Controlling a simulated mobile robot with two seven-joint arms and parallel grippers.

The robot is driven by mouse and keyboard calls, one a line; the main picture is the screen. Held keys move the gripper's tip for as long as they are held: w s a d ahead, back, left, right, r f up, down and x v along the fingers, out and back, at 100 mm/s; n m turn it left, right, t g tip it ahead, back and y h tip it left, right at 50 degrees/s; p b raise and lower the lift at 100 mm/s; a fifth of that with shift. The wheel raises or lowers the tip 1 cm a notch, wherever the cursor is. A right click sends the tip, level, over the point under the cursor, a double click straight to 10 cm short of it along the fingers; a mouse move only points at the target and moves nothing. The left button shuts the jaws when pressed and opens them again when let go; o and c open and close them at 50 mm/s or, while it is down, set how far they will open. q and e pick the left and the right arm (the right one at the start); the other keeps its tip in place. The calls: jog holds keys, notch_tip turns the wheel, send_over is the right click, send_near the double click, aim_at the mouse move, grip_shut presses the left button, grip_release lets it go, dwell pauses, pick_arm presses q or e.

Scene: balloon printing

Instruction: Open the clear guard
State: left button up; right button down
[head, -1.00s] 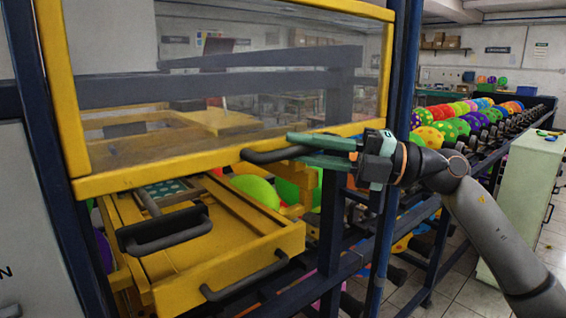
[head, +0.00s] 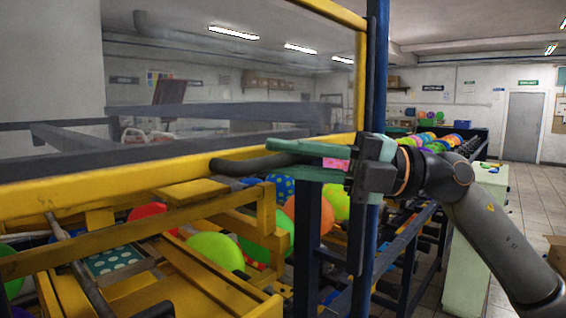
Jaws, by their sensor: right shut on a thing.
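The clear guard (head: 100,180) is a see-through panel in a yellow frame across the left and middle of the head view. Its bottom rail is raised above the yellow machine bed, with an open gap beneath it. A dark bar handle (head: 232,165) sticks out from this rail. My right gripper (head: 285,158), with green fingers, is shut on the right part of the handle, its fingers pointing left. The fingers hide part of the bar. My left gripper is not in view.
Below the guard are a yellow frame (head: 130,222), a dotted teal plate (head: 120,261) and a lime balloon (head: 215,250). A dark blue post (head: 376,70) stands close by my right gripper.

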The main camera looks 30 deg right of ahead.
jog(key=shift+r, duration=0.1)
jog(key=c, duration=0.8)
grip_release()
jog(key=shift+s+d+f+b, duration=0.15)
jog(key=shift+d+f+b, duration=0.2)
jog(key=shift+d+b, duration=0.15)
jog(key=b+v, duration=0.3)
jog(key=v, duration=0.2)
jog(key=b+v, duration=0.3)
jog(key=v, duration=0.3)
jog(key=shift+s+d+r+b, duration=0.2)
jog(key=shift+s+b, duration=0.05)
jog(key=shift+b, duration=0.1)
